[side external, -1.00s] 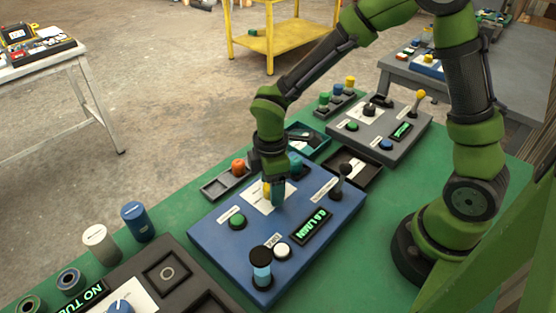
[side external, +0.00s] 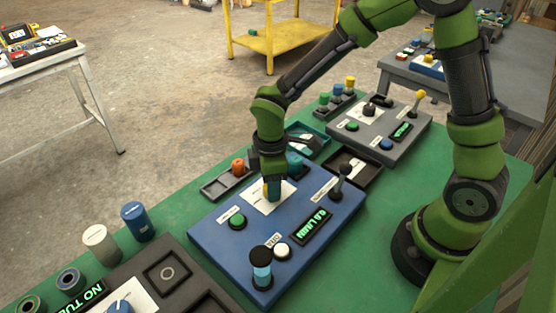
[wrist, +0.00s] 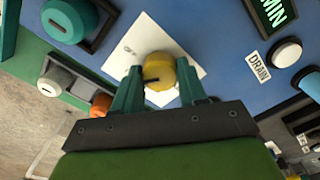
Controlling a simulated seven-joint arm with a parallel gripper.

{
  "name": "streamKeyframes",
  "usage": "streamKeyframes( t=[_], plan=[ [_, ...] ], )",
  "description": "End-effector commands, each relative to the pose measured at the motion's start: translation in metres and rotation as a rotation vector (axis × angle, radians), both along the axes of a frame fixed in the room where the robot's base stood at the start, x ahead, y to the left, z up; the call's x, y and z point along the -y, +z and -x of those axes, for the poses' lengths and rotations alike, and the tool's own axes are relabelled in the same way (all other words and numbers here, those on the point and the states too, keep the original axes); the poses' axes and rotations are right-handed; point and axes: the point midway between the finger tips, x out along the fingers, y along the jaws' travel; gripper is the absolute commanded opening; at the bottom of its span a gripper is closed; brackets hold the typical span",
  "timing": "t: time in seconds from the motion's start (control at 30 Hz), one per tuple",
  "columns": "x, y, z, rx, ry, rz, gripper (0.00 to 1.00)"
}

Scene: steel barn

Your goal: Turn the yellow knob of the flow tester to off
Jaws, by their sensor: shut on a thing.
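The flow tester (side external: 222,235) is a blue panel on the green bench, with a white card under its knob. The yellow knob (wrist: 162,72) shows in the wrist view between my gripper's (wrist: 163,88) teal fingers, which are shut on its sides. A dark pointer line on the knob points left in that view, below the small "OFF" print (wrist: 130,50) on the card. In the side view my gripper (side external: 272,192) reaches down onto the card, and its fingers mostly hide the knob.
The panel also carries a green button (side external: 237,221), a black lever (side external: 341,178), a white button (side external: 282,251), a lit green display (side external: 311,226) and a clear cylinder with blue contents (side external: 262,268). A grey panel (side external: 405,130) and trays stand behind it.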

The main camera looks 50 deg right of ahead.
Motion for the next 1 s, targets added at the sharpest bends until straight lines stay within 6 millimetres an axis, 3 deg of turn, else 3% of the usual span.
streamKeyframes(
  t=[0.6, 1.0],
  plan=[
    [-0.0006, 0.0008, 0.0001, 0.001, -0.524, 0.000, 0.11],
    [-0.0006, 0.0009, 0.0001, 0.001, -0.718, 0.000, 0.11]
  ],
)
